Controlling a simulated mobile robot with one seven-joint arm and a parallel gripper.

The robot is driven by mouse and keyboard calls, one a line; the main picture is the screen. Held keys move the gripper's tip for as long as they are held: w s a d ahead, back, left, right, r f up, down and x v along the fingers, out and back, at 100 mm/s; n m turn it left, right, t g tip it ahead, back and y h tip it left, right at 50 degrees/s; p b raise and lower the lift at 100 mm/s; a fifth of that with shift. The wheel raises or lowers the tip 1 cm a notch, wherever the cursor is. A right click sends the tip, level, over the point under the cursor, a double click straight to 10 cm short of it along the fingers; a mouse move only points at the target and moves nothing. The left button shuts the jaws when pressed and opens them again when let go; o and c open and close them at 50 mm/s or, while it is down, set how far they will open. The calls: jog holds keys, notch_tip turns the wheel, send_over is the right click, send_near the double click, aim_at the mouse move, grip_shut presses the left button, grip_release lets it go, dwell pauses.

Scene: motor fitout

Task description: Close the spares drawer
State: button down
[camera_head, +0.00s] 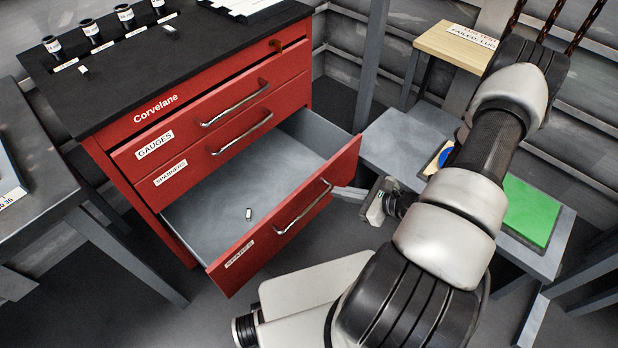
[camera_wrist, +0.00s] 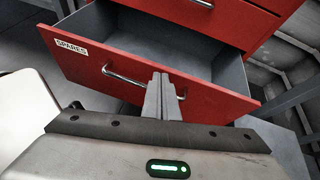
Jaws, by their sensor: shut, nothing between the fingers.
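The spares drawer (camera_head: 290,222) is the bottom drawer of the red cabinet and stands well open. Its label reads SPARES, and a small pale object (camera_head: 248,214) lies on its grey floor. In the wrist view the drawer front (camera_wrist: 85,67) shows with its bar handle (camera_wrist: 125,79). My gripper (camera_head: 345,192) is shut and empty, its fingertips close to the right part of the drawer front, near the handle. In the wrist view the fingers (camera_wrist: 160,82) overlap the handle's right part; I cannot tell whether they touch it.
The GAUGES drawer (camera_head: 205,125) and the SPANNERS drawer (camera_head: 225,137) sit above. The black cabinet top (camera_head: 140,72) holds several small jars. A grey bench (camera_head: 400,140) with a green mat (camera_head: 530,212) is at right, and a grey table (camera_head: 30,165) is at left.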

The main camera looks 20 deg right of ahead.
notch_tip(320, 180, down, 4)
jog(key=s+d+m+h, duration=0.1)
jog(key=d+m, duration=0.1)
jog(key=b, duration=0.1)
send_near(308, 186)
notch_tip(308, 186, down, 3)
jog(key=shift+m+t+h, duration=0.3)
jog(key=w+a, duration=0.2)
jog(key=w, duration=0.1)
jog(key=shift+w+a+f+b, duration=0.1)
jog(key=shift+a+b, duration=0.25)
jog(key=shift+a, duration=0.05)
jog(key=shift+w+a, duration=0.2)
jog(key=shift+w, duration=0.2)
jog(key=w+a+b, duration=0.3)
jog(key=w+a, duration=0.2)
jog(key=w, duration=0.5)
jog(key=w+a+b, duration=0.3)
jog(key=w+a, duration=0.3)
jog(key=w, duration=0.3)
jog(key=shift+w+a, duration=0.3)
jog(key=shift+w, duration=0.1)
